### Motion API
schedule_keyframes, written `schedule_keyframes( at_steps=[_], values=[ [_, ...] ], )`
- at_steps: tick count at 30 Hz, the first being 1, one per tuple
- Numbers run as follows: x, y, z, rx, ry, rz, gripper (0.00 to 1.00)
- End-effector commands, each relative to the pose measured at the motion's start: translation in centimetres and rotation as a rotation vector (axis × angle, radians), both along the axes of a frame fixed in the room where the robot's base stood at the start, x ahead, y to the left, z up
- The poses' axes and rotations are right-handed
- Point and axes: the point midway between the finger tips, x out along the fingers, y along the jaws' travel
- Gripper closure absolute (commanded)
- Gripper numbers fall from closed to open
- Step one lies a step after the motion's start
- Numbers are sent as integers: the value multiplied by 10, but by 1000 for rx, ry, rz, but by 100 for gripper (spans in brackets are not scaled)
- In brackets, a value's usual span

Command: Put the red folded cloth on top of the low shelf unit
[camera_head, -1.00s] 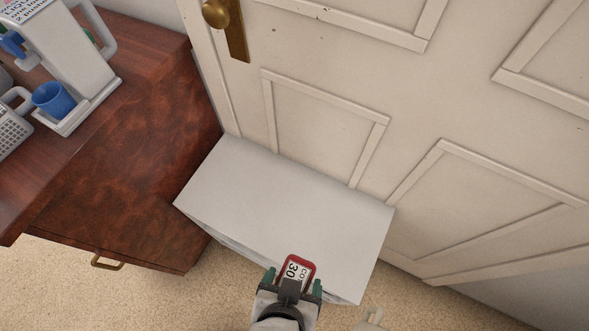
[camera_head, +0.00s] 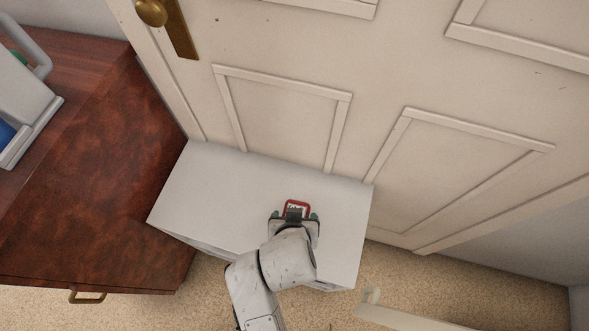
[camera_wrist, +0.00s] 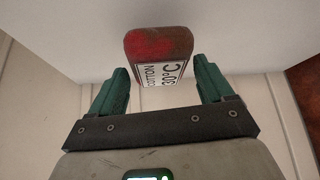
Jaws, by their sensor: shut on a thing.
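The red folded cloth (camera_head: 296,204) has a white printed label. It also shows in the wrist view (camera_wrist: 150,42), at the fingertips, with its label facing the camera. My gripper (camera_head: 294,215) is shut on the cloth, with one green finger at each side. The low shelf unit (camera_head: 225,185) is white with a flat, bare top and stands against the door. The cloth is over the right half of this top. I cannot tell whether it touches the surface. My gripper and arm hide part of the shelf's front edge.
A dark wooden dresser (camera_head: 95,190) with a brass handle (camera_head: 88,297) stands to the left of the shelf. A panelled cream door (camera_head: 290,115) rises behind. A pale object (camera_head: 372,297) is at the lower right. The shelf's left half is free.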

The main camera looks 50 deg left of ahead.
Motion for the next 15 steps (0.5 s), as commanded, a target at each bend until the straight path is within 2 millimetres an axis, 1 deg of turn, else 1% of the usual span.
schedule_keyframes(
  at_steps=[3, 6, 15],
  values=[
    [-1, 0, -19, -4, 2, 2, 54],
    [0, 0, -30, -3, 0, 1, 54],
    [0, 0, -31, 0, 0, 1, 54]
  ],
)
